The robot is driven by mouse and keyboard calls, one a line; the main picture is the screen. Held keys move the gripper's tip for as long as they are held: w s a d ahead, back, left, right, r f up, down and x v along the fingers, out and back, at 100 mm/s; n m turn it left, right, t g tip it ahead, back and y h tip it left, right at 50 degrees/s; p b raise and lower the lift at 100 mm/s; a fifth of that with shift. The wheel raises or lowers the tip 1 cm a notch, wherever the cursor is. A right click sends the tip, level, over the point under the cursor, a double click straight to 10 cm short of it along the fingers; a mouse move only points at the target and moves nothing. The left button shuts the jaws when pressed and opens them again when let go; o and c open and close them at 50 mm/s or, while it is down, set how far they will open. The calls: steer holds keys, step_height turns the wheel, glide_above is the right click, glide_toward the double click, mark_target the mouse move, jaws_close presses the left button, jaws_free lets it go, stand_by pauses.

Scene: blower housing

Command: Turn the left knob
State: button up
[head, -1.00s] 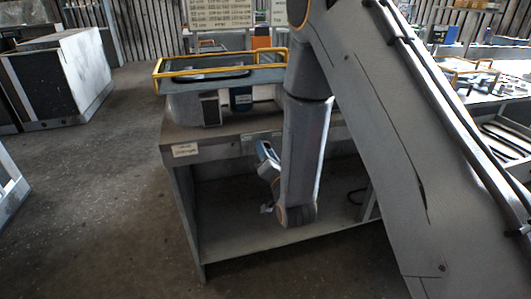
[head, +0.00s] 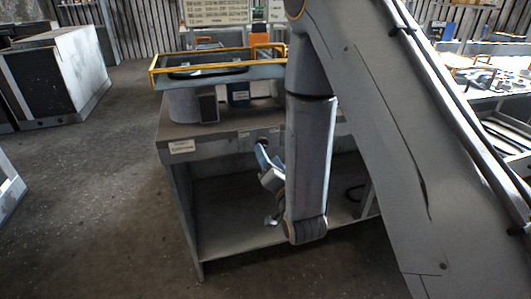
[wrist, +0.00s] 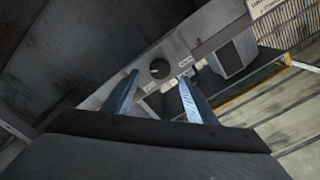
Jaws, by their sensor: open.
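My gripper (wrist: 159,77) is open and empty, with its two blue fingers spread in the wrist view. A dark round knob (wrist: 159,68) on the bench's grey front panel (wrist: 120,92) shows between the fingertips and beyond them. A gap seems to remain, but its size is hard to judge. Small pale labels sit beside the knob. Another dark part near the right finger is partly hidden, and I cannot tell if it is a second knob. In the head view my gripper (head: 262,158) is just in front of the panel (head: 235,143), partly hidden by my arm.
The bench (head: 182,208) has an open space and lower shelf below the panel. A white-topped cabinet (head: 70,65) stands at the far left. The floor left of the bench is clear.

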steer(key=shift+v, duration=1.25)
steer(key=s+d+f+n+g+h+p, duration=0.1)
steer(key=s+d+n+g+h+p, duration=0.25)
steer(key=d+g, duration=0.6)
steer(key=s+d+r+g, duration=0.2)
steer(key=s, duration=0.4)
steer(key=s+d+r+n+g+h, duration=0.1)
steer(key=s+d+r+g, duration=0.1)
steer(key=s, duration=0.5)
steer(key=s+d+r+n+g, duration=0.1)
steer(key=s+d+g, duration=0.2)
steer(key=s, duration=0.4)
steer(key=shift+d+r+g+p, duration=0.2)
steer(key=shift+r+g+p, duration=0.1)
steer(key=shift+r+g, duration=0.15)
steer(key=shift+s+f+h, duration=0.1)
steer(key=shift+h, duration=0.15)
steer(key=shift+c, duration=0.3)
